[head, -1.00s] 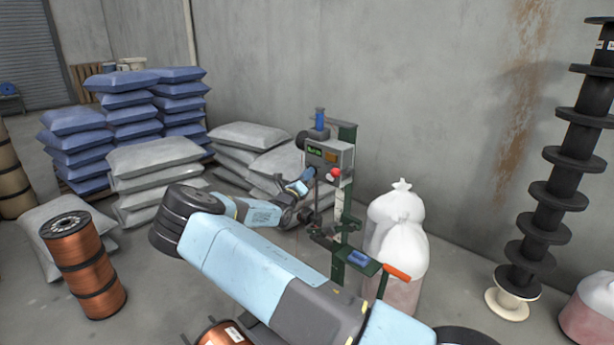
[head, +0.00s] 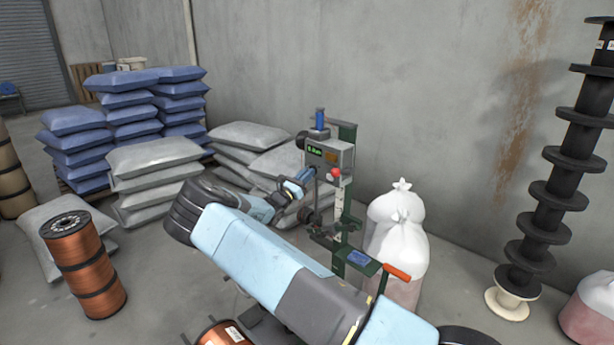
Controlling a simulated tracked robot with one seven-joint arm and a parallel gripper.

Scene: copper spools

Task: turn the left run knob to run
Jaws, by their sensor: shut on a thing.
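A grey control box (head: 345,160) sits on a green machine post (head: 348,132) against the wall. Its face has a small display with green text (head: 314,149), too small to read surely, and a red button (head: 336,172) at the lower right. My gripper (head: 309,173) is at the lower left of this face, shut on what appears to be the left run knob. The knob itself is hidden by my fingers, so its setting cannot be seen. My light blue arm reaches across the foreground.
A blue pad and an orange-red handle (head: 397,272) stick out low on the machine. White tied bags (head: 400,240) stand close to its right. Grey sacks (head: 268,160) and blue sacks (head: 130,105) are stacked left.

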